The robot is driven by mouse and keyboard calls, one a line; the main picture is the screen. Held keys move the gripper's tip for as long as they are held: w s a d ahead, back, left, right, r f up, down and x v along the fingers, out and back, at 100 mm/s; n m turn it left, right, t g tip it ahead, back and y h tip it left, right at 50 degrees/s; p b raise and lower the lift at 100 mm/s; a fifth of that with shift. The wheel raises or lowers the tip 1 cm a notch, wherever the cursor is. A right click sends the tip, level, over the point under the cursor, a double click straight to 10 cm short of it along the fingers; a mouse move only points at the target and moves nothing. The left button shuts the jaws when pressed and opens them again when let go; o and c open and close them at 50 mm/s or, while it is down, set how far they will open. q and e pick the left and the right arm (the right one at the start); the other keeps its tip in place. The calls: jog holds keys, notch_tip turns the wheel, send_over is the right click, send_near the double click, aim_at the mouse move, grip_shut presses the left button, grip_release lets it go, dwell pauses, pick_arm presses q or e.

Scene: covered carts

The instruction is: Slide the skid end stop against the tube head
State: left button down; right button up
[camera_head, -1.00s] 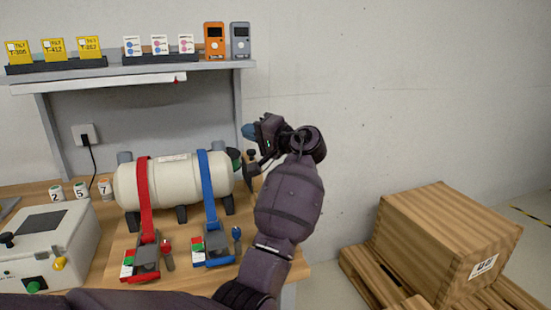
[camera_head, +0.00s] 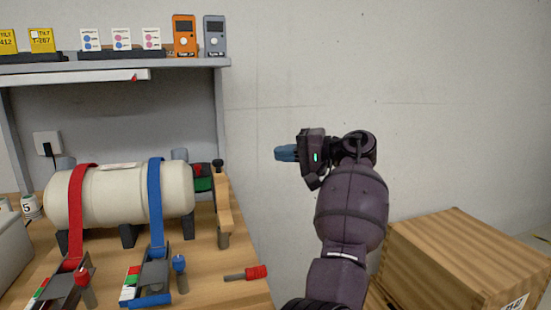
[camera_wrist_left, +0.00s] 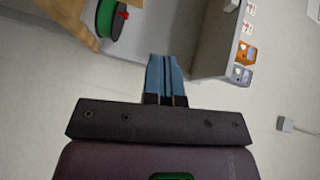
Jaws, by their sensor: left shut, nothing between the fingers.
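The tube is a cream cylinder (camera_head: 120,195) lying on supports on the wooden bench, under a red strap (camera_head: 77,205) and a blue strap (camera_head: 155,195). Its right end carries a green and black head (camera_head: 203,178). An upright wooden piece with a black knob, apparently the end stop (camera_head: 223,203), stands just right of the head; I cannot tell whether they touch. The green head also shows in the left wrist view (camera_wrist_left: 108,19). My left gripper (camera_head: 285,153) is shut and empty, in the air right of the stop and apart from it. My right gripper is not in view.
A red-handled pin (camera_head: 246,273) lies at the bench's right front. Strap buckles (camera_head: 152,275) sit in front of the tube. A shelf (camera_head: 120,66) with cards and two meters is above. A wooden crate (camera_head: 455,262) stands at lower right. Open air surrounds my left gripper.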

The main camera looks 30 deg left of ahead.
pick_arm(q)
jog(key=s+a+f, duration=0.2)
jog(key=s+a, duration=0.3)
jog(key=a, duration=0.5)
jog(key=shift+b, duration=0.35)
jog(key=shift+s+a, duration=0.1)
jog(key=shift+s, duration=0.05)
